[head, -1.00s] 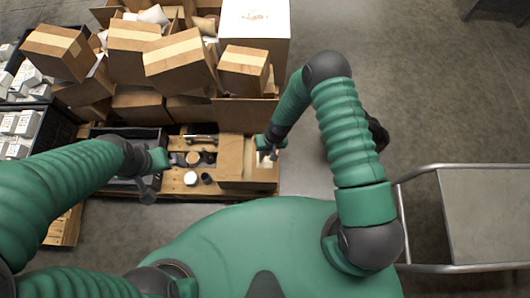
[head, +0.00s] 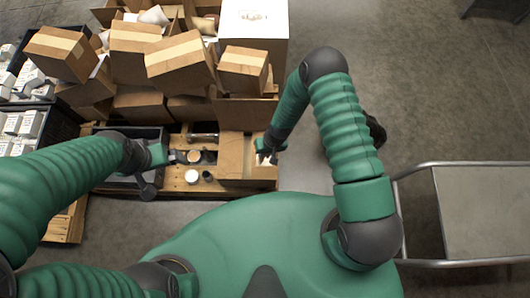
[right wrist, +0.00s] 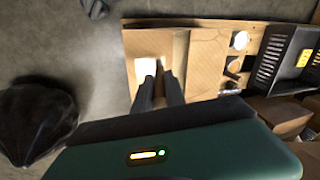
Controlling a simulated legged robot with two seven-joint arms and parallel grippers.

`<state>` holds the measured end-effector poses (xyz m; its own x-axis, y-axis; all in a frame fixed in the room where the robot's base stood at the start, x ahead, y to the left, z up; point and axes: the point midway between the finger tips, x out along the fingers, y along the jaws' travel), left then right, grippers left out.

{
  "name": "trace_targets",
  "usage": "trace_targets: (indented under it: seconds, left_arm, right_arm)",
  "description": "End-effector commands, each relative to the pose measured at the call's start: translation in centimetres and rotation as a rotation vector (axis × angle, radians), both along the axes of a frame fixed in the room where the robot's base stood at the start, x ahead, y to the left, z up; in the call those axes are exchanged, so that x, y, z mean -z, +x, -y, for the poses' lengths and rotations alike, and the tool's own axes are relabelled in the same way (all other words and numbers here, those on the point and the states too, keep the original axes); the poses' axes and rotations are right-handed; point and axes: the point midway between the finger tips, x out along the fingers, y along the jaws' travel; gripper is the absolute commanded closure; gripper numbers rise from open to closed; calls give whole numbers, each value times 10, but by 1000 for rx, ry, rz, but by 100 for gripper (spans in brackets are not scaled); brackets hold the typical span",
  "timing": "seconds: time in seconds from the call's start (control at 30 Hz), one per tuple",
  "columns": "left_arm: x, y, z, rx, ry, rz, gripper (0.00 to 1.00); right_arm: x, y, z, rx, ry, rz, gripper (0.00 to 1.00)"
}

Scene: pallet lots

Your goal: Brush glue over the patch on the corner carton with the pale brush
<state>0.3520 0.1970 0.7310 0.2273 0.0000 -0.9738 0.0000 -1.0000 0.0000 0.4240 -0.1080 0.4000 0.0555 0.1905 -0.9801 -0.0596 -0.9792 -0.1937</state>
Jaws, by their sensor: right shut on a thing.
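The corner carton (head: 232,155) lies low at the pallet's near right corner, with a pale patch on its top at the right. The white patch (right wrist: 146,72) shows clearly in the right wrist view, just beyond my fingertips. My right gripper (head: 267,152) is over the carton's right part; its fingers also show in the right wrist view (right wrist: 160,88). It is shut on the pale brush, mostly hidden between the fingers. I cannot tell whether the bristles touch the patch. My left gripper (head: 168,156) is left of the jars; its jaws are too small to read.
A white-topped jar (head: 192,177) and a dark jar (head: 208,177) stand left of the carton. A black crate (right wrist: 283,58) lies past them. Stacked cartons (head: 180,60) rise behind. A black bag (right wrist: 35,118) and a metal cart (head: 480,210) are to the side.

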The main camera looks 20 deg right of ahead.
Motion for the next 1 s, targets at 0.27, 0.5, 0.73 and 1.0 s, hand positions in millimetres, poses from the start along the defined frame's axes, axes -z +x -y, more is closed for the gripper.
trace_targets:
  seconds: [0.27, 0.5, 0.73, 1.0]
  left_arm:
    - [-28, 0, 0, 0, 0, 0, 0]
    - [-48, 0, 0, 0, 0, 0, 0]
    - [-51, 0, 0, 0, 0, 0, 0]
    - [-50, 0, 0, 0, 0, 0, 0]
  right_arm:
    - [-32, 0, 0, 0, 0, 0, 100]
    - [-55, 0, 0, 0, 0, -1, 100]
    - [-60, 0, 0, 0, 0, -1, 100]
    - [-64, 5, 2, -1, -1, 0, 100]
